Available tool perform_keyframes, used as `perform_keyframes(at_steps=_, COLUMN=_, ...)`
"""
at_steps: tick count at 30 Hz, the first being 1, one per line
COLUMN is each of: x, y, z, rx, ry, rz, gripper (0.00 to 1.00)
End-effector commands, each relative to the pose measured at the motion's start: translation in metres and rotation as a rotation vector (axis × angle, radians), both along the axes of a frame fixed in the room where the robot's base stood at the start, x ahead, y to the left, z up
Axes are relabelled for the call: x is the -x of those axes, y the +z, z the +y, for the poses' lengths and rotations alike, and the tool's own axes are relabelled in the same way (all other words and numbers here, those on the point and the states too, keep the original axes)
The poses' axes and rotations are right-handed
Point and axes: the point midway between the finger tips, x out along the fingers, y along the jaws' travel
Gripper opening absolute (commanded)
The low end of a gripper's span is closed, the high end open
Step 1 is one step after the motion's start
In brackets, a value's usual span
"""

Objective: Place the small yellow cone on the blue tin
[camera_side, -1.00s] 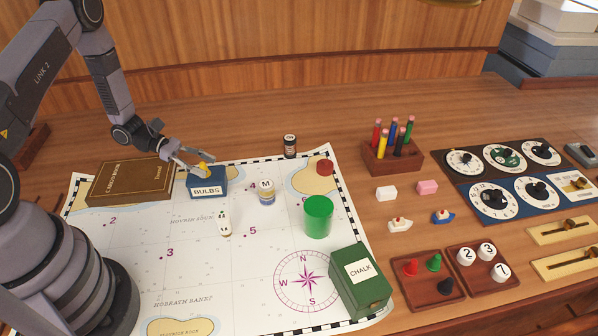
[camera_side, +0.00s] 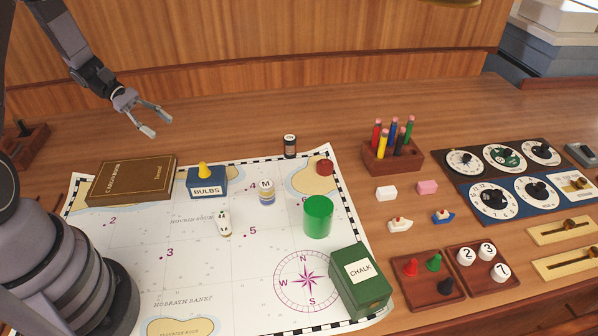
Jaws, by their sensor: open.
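The small yellow cone (camera_side: 205,171) stands upright on top of the blue tin (camera_side: 207,188), which is labelled BULBS. The tin sits on the upper left of the chart, right of the brown book. My gripper (camera_side: 160,124) is open and empty. It hangs up and to the left of the cone in the picture, clear of it and of the tin.
A brown cargo book (camera_side: 131,180) lies left of the tin. A small jar marked M (camera_side: 267,192), a white boat-like piece (camera_side: 223,222), a green cylinder (camera_side: 318,217) and a green chalk box (camera_side: 360,281) stand on the chart (camera_side: 190,270). A pencil block (camera_side: 393,157) stands farther right.

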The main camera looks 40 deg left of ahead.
Motion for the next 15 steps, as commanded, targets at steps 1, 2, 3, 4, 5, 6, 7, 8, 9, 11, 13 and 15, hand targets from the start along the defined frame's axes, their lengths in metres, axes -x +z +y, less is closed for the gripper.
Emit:
perform_keyframes(at_steps=1, x=0.000, y=0.027, z=-0.014, rx=-0.077, ry=-0.095, rz=-0.047, gripper=0.43)
perform_keyframes(at_steps=2, x=0.003, y=0.041, z=-0.022, rx=-0.124, ry=-0.154, rz=-0.073, gripper=0.43)
perform_keyframes(at_steps=3, x=0.008, y=0.059, z=-0.033, rx=-0.186, ry=-0.230, rz=-0.109, gripper=0.43)
perform_keyframes(at_steps=4, x=0.012, y=0.072, z=-0.040, rx=-0.233, ry=-0.286, rz=-0.138, gripper=0.43)
perform_keyframes(at_steps=5, x=0.016, y=0.084, z=-0.048, rx=-0.281, ry=-0.341, rz=-0.165, gripper=0.43)
perform_keyframes(at_steps=6, x=0.024, y=0.100, z=-0.058, rx=-0.341, ry=-0.414, rz=-0.204, gripper=0.43)
perform_keyframes(at_steps=7, x=0.029, y=0.111, z=-0.065, rx=-0.390, ry=-0.467, rz=-0.236, gripper=0.43)
perform_keyframes(at_steps=8, x=0.036, y=0.122, z=-0.072, rx=-0.436, ry=-0.520, rz=-0.267, gripper=0.43)
perform_keyframes(at_steps=9, x=0.045, y=0.135, z=-0.080, rx=-0.499, ry=-0.588, rz=-0.311, gripper=0.43)
perform_keyframes(at_steps=11, x=0.059, y=0.154, z=-0.092, rx=-0.594, ry=-0.687, rz=-0.379, gripper=0.43)
perform_keyframes(at_steps=13, x=0.078, y=0.173, z=-0.103, rx=-0.705, ry=-0.797, rz=-0.463, gripper=0.43)
perform_keyframes(at_steps=15, x=0.097, y=0.190, z=-0.112, rx=-0.817, ry=-0.901, rz=-0.553, gripper=0.43)
